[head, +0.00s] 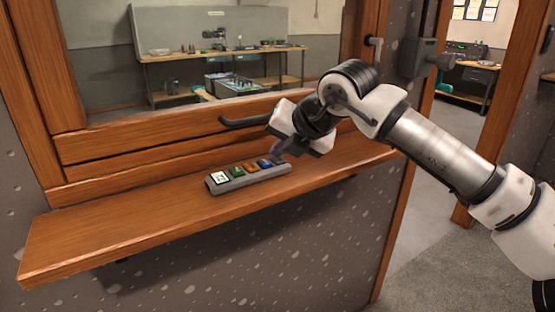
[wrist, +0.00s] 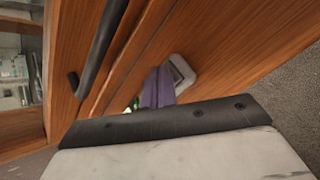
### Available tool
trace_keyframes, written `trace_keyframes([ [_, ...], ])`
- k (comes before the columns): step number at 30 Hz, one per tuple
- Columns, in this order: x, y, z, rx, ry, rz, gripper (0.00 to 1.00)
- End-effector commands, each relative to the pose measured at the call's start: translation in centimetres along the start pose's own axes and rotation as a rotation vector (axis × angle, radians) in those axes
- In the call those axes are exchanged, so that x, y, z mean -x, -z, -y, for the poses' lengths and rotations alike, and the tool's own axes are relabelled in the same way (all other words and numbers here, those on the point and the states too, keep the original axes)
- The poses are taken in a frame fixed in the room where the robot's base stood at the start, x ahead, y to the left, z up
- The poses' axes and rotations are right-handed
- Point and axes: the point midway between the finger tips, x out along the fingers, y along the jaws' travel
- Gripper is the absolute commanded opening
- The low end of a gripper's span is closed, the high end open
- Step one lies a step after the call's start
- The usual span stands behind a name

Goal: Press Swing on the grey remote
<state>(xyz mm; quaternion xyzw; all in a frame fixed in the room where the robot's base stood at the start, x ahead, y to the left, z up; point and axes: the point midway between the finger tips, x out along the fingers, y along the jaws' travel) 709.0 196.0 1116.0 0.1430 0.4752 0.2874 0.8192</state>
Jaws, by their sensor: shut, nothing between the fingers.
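The grey remote (head: 247,183) lies on the wooden sill, a long bar with a row of coloured buttons: white (head: 220,177), green (head: 236,170), orange (head: 251,166) and blue (head: 264,163). Labels are too small to read, so I cannot tell which is Swing. My gripper (head: 276,153) is shut and empty, fingers pointing down at the right end of the remote by the blue button. I cannot tell whether it touches. In the wrist view the purple fingers (wrist: 158,88) cover much of the remote; one grey end (wrist: 183,74) shows beside them.
The wooden sill (head: 110,232) is bare to the left of the remote. A dark handle (head: 250,118) sticks out from the window frame just behind my gripper, and it also shows in the wrist view (wrist: 98,45). A workbench (head: 220,53) stands beyond the window.

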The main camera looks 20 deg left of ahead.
Motion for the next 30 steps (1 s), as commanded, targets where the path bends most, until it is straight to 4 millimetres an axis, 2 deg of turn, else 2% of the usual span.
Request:
trace_keyframes([
  [12,-0.1,0.1,0.1,0.0,0.001,-0.001,0.0],
  [30,0.9,-0.7,-0.7,0.0,0.0,0.0,0.0],
])
